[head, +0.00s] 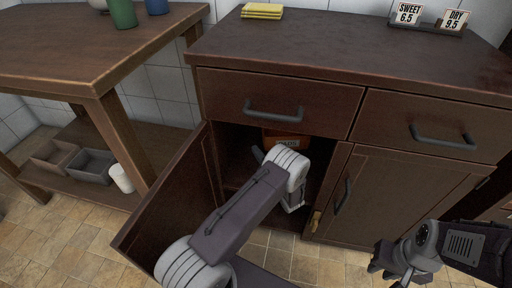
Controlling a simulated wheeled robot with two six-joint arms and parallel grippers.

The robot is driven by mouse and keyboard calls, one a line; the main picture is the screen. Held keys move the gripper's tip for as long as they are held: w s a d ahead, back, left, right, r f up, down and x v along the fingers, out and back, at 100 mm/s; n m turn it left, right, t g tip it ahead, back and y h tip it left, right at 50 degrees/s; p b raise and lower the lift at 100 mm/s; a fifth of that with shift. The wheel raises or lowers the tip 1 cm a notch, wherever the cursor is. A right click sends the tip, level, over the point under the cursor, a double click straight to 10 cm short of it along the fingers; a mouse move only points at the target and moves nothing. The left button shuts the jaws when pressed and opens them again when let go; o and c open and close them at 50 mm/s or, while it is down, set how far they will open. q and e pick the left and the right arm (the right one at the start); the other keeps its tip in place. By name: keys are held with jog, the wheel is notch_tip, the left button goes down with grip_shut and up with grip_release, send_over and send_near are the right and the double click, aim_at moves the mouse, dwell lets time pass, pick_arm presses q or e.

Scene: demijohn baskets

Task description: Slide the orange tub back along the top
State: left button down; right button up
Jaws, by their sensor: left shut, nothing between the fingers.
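The orange tub (284,133) shows as a small orange patch with a pale label, inside the open cupboard under the left drawer. Most of it is hidden by my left wrist and the cupboard's shade. My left arm reaches into the opening. My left gripper (258,154) is shut and empty in front of the tub, mostly hidden by its own wrist; I cannot tell whether it touches the tub. My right gripper (388,272) is at the lower right, outside the closed right door, with its fingers apart and empty.
The left cupboard door (168,205) stands open to the left of my arm. The dark countertop (330,48) carries folded yellow cloths (262,11) and a tray (437,28) with two signs. A wooden table (80,45) stands left, with boxes (90,166) and a white cylinder (121,178) below.

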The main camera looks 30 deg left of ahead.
pick_arm(q)
jog(key=p+v, duration=0.3)
jog(key=v, duration=0.5)
jog(key=shift+d+r, duration=0.15)
jog(key=shift+d, duration=0.2)
jog(key=shift+s+d, duration=0.25)
jog(key=shift+d, duration=0.1)
jog(key=shift+a, duration=0.1)
